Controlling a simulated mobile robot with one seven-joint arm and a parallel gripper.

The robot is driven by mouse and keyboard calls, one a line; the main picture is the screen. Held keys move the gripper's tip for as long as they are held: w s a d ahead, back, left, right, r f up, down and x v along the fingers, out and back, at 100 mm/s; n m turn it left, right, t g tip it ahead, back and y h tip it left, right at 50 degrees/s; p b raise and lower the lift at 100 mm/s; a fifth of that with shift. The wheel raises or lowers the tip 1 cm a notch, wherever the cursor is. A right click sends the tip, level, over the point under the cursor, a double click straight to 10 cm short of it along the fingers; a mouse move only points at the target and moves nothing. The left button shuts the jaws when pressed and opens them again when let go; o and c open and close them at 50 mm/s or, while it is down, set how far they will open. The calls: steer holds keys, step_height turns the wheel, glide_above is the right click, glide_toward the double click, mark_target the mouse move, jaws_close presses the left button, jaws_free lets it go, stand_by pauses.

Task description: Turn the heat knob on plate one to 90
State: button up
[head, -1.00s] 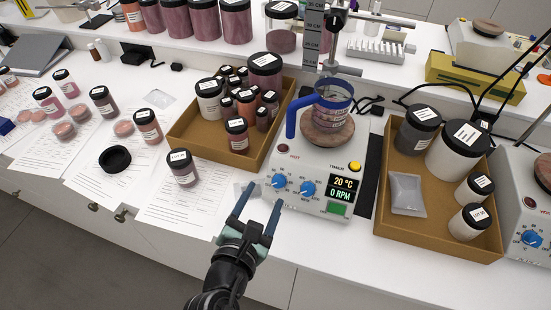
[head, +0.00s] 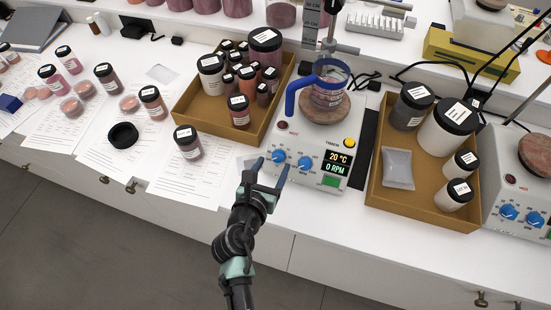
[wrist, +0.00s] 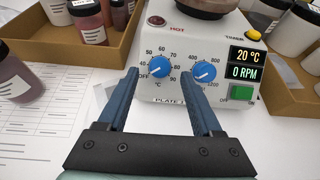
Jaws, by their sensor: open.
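Plate one (head: 318,190) is a white hotplate with a blue heat knob (head: 279,156) at its front left. The heat knob also shows in the wrist view (wrist: 160,67), with a scale from OFF to 90 °C around it; its white mark seems to point lower left, toward OFF. A second blue knob, the speed knob (wrist: 204,72), sits to its right. The display (wrist: 246,63) reads 20 °C and 0 RPM. My gripper (wrist: 160,77) is open and empty, its fingers pointing at the panel, with the heat knob seen between the tips. Contact with the knob cannot be told.
A beaker (head: 328,95) with a blue handle stands on the plate's round top. Cardboard trays of jars stand left (head: 211,119) and right (head: 398,196) of the plate. A lone jar (head: 188,144) and paper sheets lie left. Another hotplate (head: 515,185) stands far right.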

mark_target(277, 158)
steer(key=shift+x, duration=1.65)
jaws_close()
